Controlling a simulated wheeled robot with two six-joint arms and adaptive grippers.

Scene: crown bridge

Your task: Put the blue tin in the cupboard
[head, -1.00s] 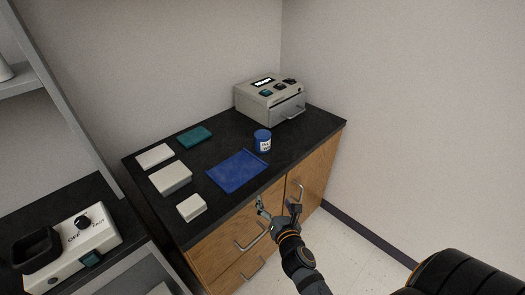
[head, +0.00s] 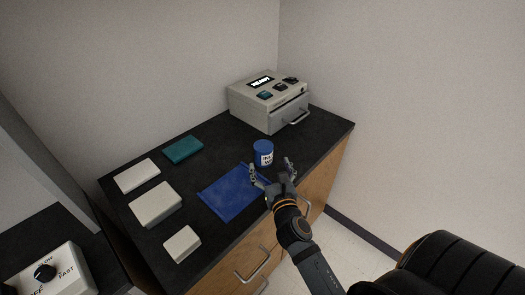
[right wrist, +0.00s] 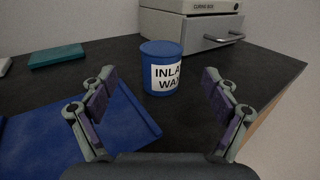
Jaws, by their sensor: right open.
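The blue tin (head: 263,152) stands upright on the black counter, behind the right edge of the blue mat. In the right wrist view the tin (right wrist: 162,68) carries a white label reading "INLA WAX" in part. My right gripper (head: 271,168) is open, just in front of the tin. In the right wrist view its fingers (right wrist: 158,92) are spread to either side, with the tin ahead between them and apart from both. The cupboard's wooden front (head: 322,178) is below the counter, partly hidden by my right arm. My left gripper is not in view.
A grey curing box (head: 265,105) with a drawer handle stands behind the tin. The blue mat (head: 230,195) lies flat left of my gripper. Several white boxes and a teal box (head: 183,149) lie farther left. A wall closes the right side.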

